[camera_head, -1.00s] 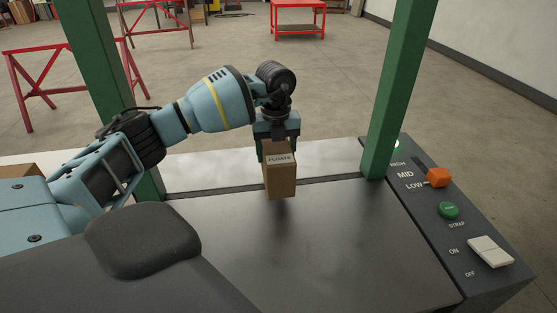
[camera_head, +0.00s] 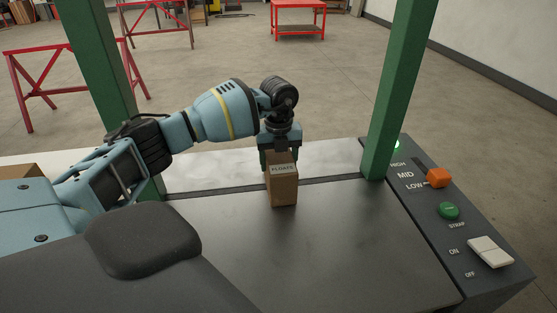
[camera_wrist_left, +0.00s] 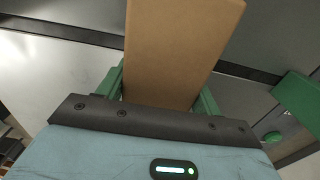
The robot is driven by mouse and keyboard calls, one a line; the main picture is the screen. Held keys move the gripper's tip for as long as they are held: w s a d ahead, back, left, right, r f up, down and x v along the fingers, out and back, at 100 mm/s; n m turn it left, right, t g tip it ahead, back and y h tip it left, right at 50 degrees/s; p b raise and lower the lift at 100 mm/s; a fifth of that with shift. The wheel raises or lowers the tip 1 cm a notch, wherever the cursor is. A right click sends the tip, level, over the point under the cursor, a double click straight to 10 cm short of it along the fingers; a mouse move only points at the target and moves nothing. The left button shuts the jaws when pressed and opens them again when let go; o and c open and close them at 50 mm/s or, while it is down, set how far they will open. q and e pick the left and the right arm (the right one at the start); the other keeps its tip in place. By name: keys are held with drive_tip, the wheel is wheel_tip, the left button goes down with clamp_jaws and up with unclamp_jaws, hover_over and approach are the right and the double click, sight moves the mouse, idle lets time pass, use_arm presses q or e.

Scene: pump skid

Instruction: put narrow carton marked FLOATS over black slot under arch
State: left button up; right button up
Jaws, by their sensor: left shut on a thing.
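The narrow brown carton marked FLOATS (camera_head: 284,188) stands upright in my left gripper (camera_head: 280,155), which is shut on its upper part. Its lower end is at or very close to the metal table top, near the black slot (camera_head: 225,189). In the head view its bottom edge appears on the near side of the slot line, and it hides part of the slot. In the left wrist view the carton (camera_wrist_left: 178,50) lies between the green fingers, with the slot (camera_wrist_left: 60,30) showing on both sides. I cannot tell whether it touches the table. My right gripper is not in view.
The green arch posts (camera_head: 395,90) stand at both ends of the slot. The control panel at right holds an orange lever (camera_head: 438,177), a green STRAP button (camera_head: 448,210) and a white switch (camera_head: 490,251). The near table top (camera_head: 320,245) is clear. Another carton (camera_head: 20,171) shows at far left.

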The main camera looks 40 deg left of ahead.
use_arm(q)
drive_tip(key=shift+f, duration=0.1)
drive_tip(key=o, duration=1.3)
drive_tip(key=shift+c, duration=0.2)
wheel_tip(320, 180, up, 12)
drive_tip(key=shift+r, duration=0.15)
